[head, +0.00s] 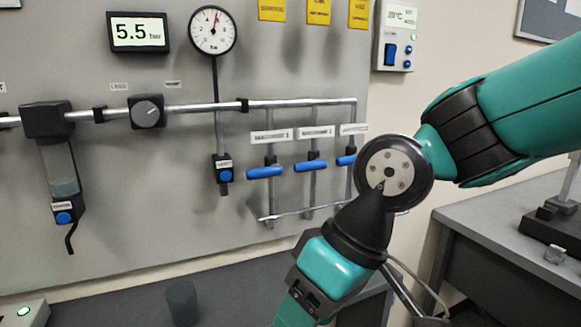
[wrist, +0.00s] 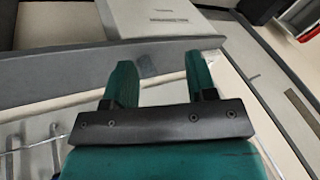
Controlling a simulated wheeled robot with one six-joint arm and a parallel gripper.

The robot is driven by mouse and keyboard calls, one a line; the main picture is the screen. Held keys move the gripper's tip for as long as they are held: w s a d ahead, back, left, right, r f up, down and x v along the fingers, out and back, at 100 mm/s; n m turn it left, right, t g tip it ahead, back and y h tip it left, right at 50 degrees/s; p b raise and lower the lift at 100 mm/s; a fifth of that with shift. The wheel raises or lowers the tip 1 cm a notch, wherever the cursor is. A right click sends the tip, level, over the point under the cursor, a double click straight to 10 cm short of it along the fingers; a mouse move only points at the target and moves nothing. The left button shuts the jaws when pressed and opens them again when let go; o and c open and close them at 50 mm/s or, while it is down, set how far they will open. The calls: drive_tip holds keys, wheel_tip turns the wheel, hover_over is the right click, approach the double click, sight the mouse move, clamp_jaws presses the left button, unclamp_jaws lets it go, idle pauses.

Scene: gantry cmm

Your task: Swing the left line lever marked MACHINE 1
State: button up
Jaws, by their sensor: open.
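The left line lever (head: 264,172) is a blue handle on a vertical pipe, under a white label (head: 271,136) too small to read. It lies about horizontal, across its pipe. Two like blue levers, the middle one (head: 310,166) and the right one (head: 346,160), sit to its right, the right one partly hidden by my arm. My gripper (wrist: 157,58) shows in the wrist view with two teal fingers apart and nothing between them. In the head view my arm reaches down past the bottom edge, so the gripper is out of that view, below and apart from the levers.
The grey panel also carries a display (head: 139,33) reading 5.5 bar, a round gauge (head: 213,30), a dark knob (head: 147,112) and a filter unit (head: 62,170). A dark cup (head: 182,301) stands below. A grey bench (head: 490,235) is at right. The space before the levers looks clear.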

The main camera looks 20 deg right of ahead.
drive_tip(key=w+m+t+y, duration=0.2)
drive_tip(key=w+m+t, duration=0.3)
drive_tip(key=w, duration=0.4)
drive_tip(key=m+t+h+p, duration=0.1)
drive_tip(key=m+t+p, duration=0.7)
drive_tip(key=m, duration=0.6)
approach(262, 172)
drive_tip(key=p+x, duration=0.9)
drive_tip(key=x, duration=0.1)
drive_tip(key=shift+w+a+f+p, duration=0.2)
drive_tip(key=shift+w+f+p, duration=0.15)
drive_tip(key=shift+w, duration=0.3)
drive_tip(key=shift+c, duration=0.3)
clamp_jaws()
